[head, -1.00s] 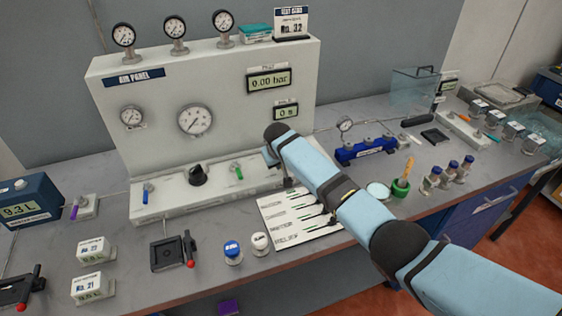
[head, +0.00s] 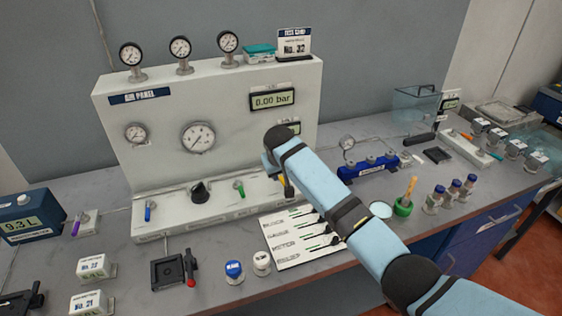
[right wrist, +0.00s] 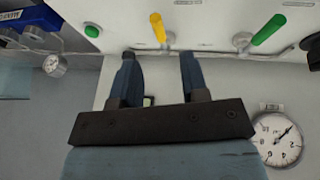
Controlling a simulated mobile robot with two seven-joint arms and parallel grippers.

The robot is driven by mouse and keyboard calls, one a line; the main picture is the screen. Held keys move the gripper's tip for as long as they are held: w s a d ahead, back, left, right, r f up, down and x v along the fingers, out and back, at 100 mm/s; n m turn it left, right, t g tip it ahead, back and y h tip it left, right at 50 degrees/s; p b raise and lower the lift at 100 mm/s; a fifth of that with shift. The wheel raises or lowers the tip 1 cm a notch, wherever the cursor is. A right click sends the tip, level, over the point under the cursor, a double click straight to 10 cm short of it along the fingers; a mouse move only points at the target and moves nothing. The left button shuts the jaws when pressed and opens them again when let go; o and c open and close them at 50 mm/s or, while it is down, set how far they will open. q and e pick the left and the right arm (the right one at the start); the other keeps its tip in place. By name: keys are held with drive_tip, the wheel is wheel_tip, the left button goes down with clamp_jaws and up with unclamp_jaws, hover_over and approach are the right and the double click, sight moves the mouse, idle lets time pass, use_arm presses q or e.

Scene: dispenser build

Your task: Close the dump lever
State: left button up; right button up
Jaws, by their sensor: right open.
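The yellow lever (right wrist: 158,28) stands out from the white panel ledge in the right wrist view, just beyond and between my fingertips. A small part of the yellow lever (head: 285,188) shows under my arm in the head view. No label naming the dump lever is readable. My right gripper (right wrist: 157,57) is open and empty, its two fingers apart and pointing toward the ledge. In the head view my right arm hides most of the gripper. A green lever (right wrist: 268,30) is beside the yellow one; the green lever also shows in the head view (head: 239,188). My left gripper is out of view.
The white air panel (head: 235,125) stands behind the ledge, with a large gauge (head: 198,138) and a display reading 0.00 bar. A black knob (head: 200,192) and blue lever (head: 148,211) are farther left. A blue manifold (head: 368,168) stands to the right.

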drive_tip(key=v, duration=0.6)
drive_tip(key=shift+r, duration=0.25)
drive_tip(key=shift+s+f, duration=0.1)
drive_tip(key=shift+s, duration=0.05)
